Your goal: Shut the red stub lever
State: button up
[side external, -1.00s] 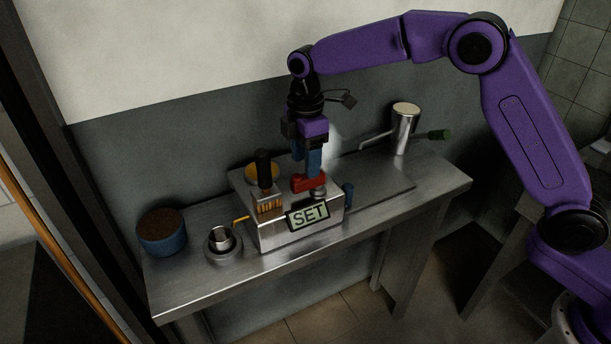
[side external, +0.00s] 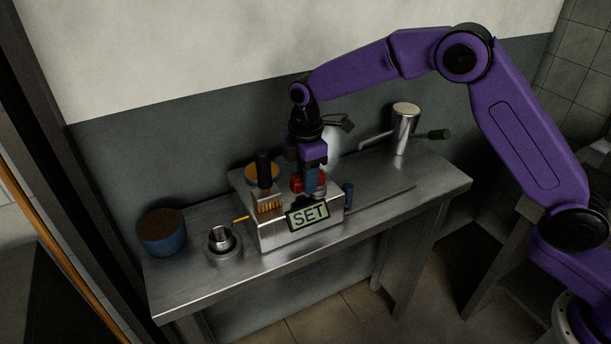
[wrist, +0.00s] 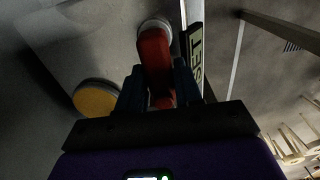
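The red stub lever (side external: 297,185) sits on top of the metal box (side external: 270,238), behind the sign reading SET (side external: 308,216). My gripper (side external: 312,184) is down at the lever, and its blue fingers hide the lever's middle in the side view. In the wrist view the red lever (wrist: 154,58) runs from a pale round pivot to between the two fingertips of my gripper (wrist: 160,88). One finger is on each side of it, very close. Whether they press on the lever or leave a small gap, I cannot tell.
A black-handled brush-like piece (side external: 264,172) and a yellow disc (side external: 250,171) are left of the lever. A steel cup (side external: 221,240) and blue tub (side external: 162,235) stand farther left. A metal cylinder with a green-tipped handle (side external: 405,130) stands back right.

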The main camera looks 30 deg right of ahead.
jog(key=shift+w, duration=0.1)
jog(key=m, duration=0.2)
jog(key=w+m, duration=0.1)
jog(key=m, duration=0.2)
jog(key=shift+w+d+m, duration=0.2)
jog(key=shift+m, duration=0.1)
jog(key=m, duration=0.3)
jog(key=shift+w+d+m, duration=0.3)
jog(key=shift+w, duration=0.1)
jog(key=m, duration=0.3)
jog(key=d+m, duration=0.1)
jog(key=shift+w+m, duration=0.3)
jog(key=shift+w, duration=0.05)
jog(key=shift+w+d+r+m, duration=0.1)
jog(key=shift+d+m, duration=0.2)
jog(key=shift+m, duration=0.75)
jog(key=shift+d+m, duration=0.3)
jog(key=shift+m, duration=0.75)
jog(key=o, duration=1)
jog(key=shift+c, duration=0.2)
notch_tip(320, 180, up, 17)
jog(key=shift+r, duration=0.15)
